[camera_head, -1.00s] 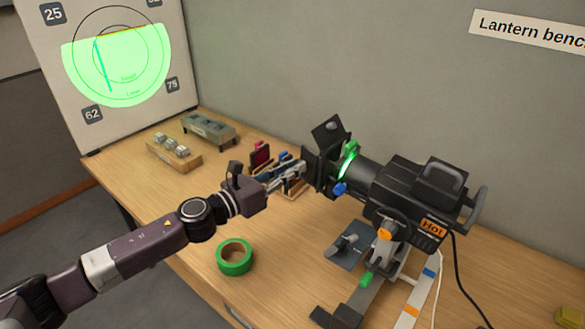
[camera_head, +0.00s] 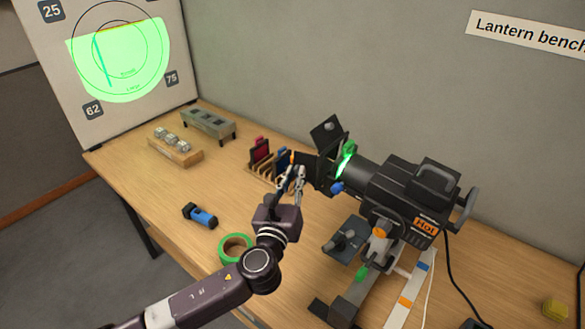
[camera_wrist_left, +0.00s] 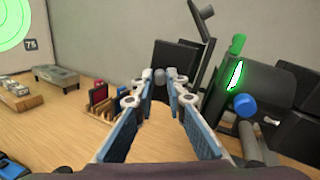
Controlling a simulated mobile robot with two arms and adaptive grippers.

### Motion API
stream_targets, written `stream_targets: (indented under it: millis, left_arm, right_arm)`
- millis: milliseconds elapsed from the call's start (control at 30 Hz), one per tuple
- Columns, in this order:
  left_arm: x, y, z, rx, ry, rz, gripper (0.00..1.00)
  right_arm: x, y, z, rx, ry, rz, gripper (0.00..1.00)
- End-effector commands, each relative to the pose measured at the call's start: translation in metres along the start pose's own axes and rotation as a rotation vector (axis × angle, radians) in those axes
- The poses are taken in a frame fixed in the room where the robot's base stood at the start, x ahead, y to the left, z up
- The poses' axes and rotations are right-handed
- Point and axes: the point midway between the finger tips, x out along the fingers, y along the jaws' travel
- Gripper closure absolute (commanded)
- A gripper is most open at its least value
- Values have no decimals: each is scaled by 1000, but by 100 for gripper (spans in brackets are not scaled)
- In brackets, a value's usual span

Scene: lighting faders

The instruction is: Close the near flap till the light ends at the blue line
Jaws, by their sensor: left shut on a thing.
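The lantern (camera_head: 400,195) stands on the bench with dark flaps at its front. The near flap (camera_head: 308,168) points left from the lantern's front; it also shows as a dark plate in the wrist view (camera_wrist_left: 175,57). My left gripper (camera_head: 296,172) is at the flap's outer edge. In the wrist view its fingertips (camera_wrist_left: 160,78) close around a small round knob on the flap. The green light (camera_head: 135,75) falls on the white board (camera_head: 65,40). The thin blue line (camera_head: 103,62) lies inside the light, right of its left edge. My right gripper is not in view.
A filter rack (camera_head: 268,178) stands behind my left gripper. A green tape roll (camera_head: 222,248) lies beside my arm, and a blue-black torch (camera_head: 202,216) lies left of it. A block with knobs (camera_head: 175,152) and a grey stand (camera_head: 208,125) are farther back.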

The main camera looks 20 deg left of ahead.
Motion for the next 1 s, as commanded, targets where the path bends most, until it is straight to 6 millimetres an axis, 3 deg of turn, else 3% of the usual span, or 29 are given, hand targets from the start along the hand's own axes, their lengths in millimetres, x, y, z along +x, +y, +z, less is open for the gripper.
stream_targets:
  millis: [500, 1000]
  left_arm:
    - [-11, -17, -6, 3, -95, 348, 100]
    - [-13, -20, -5, 7, -116, 423, 100]
  right_arm:
    - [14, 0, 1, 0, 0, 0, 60]
    - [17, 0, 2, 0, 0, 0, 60]
